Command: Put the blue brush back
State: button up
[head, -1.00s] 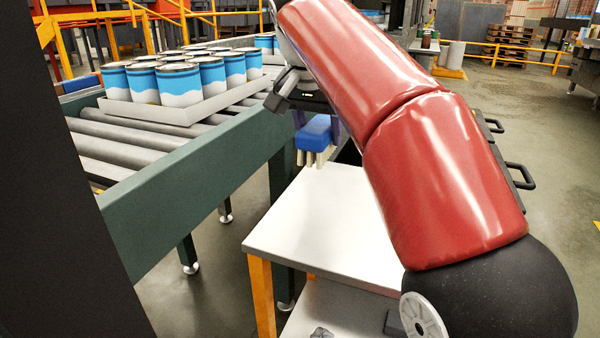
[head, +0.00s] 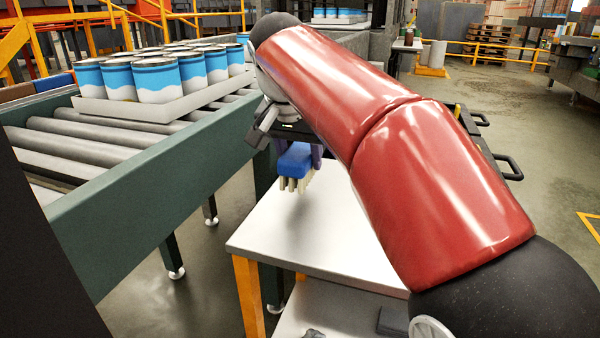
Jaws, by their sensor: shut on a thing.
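The blue brush (head: 295,160) has a blue block and pale bristles that point down. My gripper (head: 298,152) is shut on it, and my red arm hides much of the gripper. The brush hangs in front of the far left part of a white-topped table (head: 310,235). Its bristles appear apart from the table top, but the exact height is hard to tell.
A roller conveyor (head: 120,215) with a green side rail stands left of the table. On it a grey tray (head: 130,110) holds several blue and white cans (head: 157,80). The table has a lower shelf (head: 330,310) with a dark block (head: 393,321). Open floor lies at the right.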

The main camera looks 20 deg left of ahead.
aim_at(298, 152)
jog(key=shift+f, duration=1.25)
jog(key=shift+f, duration=0.45)
jog(key=o, duration=1)
jog(key=shift+c, duration=0.2)
jog(key=p+v, duration=0.1)
jog(key=v, duration=0.7)
jog(key=shift+w+d+r, duration=0.1)
jog(key=shift+r, duration=0.05)
